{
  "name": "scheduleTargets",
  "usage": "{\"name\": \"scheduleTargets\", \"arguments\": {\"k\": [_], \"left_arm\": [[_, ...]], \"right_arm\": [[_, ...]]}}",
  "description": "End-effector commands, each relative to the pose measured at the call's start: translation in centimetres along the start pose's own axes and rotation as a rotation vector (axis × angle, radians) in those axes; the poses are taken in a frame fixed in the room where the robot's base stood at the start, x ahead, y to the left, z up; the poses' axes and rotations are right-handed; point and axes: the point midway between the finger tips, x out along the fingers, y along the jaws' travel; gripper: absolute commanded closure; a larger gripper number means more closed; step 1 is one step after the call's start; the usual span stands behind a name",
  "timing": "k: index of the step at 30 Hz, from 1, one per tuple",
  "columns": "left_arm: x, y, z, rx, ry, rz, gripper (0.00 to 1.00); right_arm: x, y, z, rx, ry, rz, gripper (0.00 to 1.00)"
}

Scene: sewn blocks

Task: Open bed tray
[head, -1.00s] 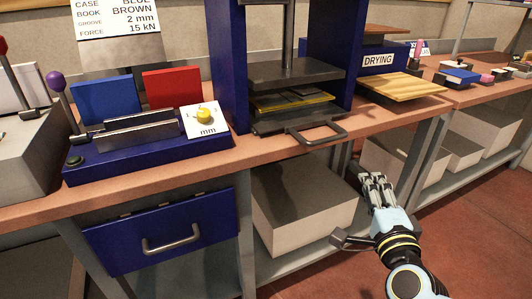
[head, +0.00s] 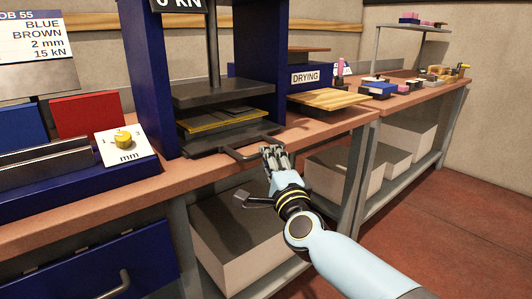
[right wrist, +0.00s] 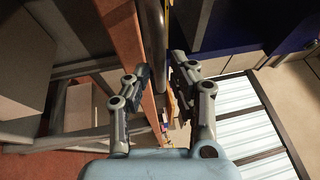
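The bed tray (head: 200,137) is a dark plate at the foot of the blue press, with a grey bar handle (head: 236,155) on its front. It is pushed in under the upper platen, and a yellow-edged dark plate (head: 225,122) lies above it. My right gripper (head: 272,150) is at the right end of the handle, above the bench's front edge. In the right wrist view my right gripper (right wrist: 160,78) has its fingers apart, with a grey bar (right wrist: 153,35) ahead between them. I cannot tell whether they touch it. My left gripper is out of view.
A wooden board (head: 328,99) projects from the DRYING unit (head: 304,77) at right. Bins (head: 325,180) sit below the bench. The floor (head: 420,235) in front at right is clear.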

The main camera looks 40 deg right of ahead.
Motion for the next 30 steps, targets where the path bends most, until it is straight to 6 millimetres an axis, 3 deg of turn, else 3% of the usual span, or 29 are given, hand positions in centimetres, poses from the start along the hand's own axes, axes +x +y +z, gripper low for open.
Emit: {"name": "scheduleTargets", "arguments": {"k": [6, 16, 21, 30], "left_arm": [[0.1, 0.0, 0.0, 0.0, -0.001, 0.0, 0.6], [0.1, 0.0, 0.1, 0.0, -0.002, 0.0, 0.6], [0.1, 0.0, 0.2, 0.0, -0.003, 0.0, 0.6], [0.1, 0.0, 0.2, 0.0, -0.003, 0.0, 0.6]], "right_arm": [[2.5, 0.1, 0.0, 0.0, -0.001, 0.001, 0.77], [2.8, 0.1, 0.0, -0.001, -0.001, 0.001, 0.77], [2.8, 0.1, 0.0, 0.0, -0.001, 0.001, 0.99], [2.8, 0.1, 0.0, 0.0, -0.001, 0.003, 1.0]]}}
